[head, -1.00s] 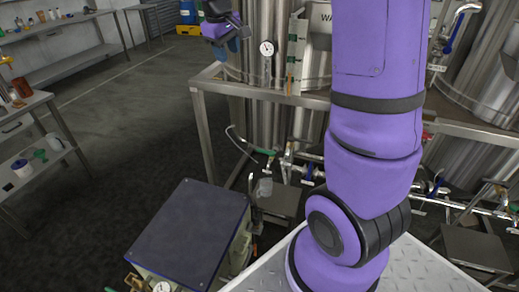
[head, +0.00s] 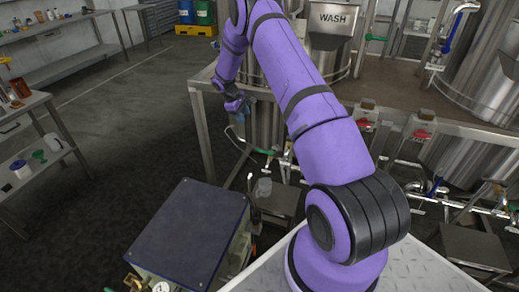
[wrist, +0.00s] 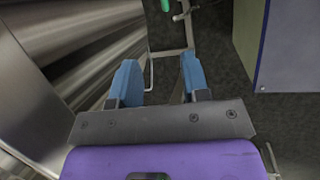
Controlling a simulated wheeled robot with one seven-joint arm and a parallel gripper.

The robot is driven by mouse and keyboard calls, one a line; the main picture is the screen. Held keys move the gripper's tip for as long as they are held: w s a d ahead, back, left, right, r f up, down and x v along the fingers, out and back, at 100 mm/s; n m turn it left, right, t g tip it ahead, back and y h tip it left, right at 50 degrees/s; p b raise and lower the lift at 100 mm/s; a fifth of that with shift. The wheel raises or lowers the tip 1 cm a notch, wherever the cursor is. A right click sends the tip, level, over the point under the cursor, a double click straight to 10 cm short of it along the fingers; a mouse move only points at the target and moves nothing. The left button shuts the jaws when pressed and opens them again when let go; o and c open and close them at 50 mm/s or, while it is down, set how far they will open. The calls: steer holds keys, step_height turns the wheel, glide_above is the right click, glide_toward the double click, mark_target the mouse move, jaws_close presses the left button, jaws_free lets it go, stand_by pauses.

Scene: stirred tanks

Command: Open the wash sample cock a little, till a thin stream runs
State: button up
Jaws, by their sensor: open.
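The WASH sign (head: 331,17) is on a steel tank at the top of the head view. Low by the tank legs, a green handle (head: 268,152) sits on thin pipework, partly hidden by my arm; I cannot tell for sure that it is the wash sample cock. A green handle (wrist: 185,8) is also cut by the top edge of the wrist view, beyond my fingers. My gripper (head: 238,107) has blue fingers and hangs left of and above the green handle. In the wrist view my gripper (wrist: 160,82) is open and empty. No stream shows.
A clear jar (head: 263,187) stands below the green handle. A dark-topped box unit (head: 190,235) is at lower left. The steel frame's leg (head: 202,135) is left of my gripper. Red-handled fittings (head: 422,135) are on the right.

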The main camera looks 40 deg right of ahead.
glide_toward(260, 150)
steer(key=shift+n+g, duration=0.3)
steer(key=shift+g, duration=0.1)
steer(key=x, duration=0.8)
steer(key=shift+w+d+f, duration=0.25)
steer(key=shift+d+f, duration=0.05)
steer(key=shift+f, duration=0.1)
jaws_close()
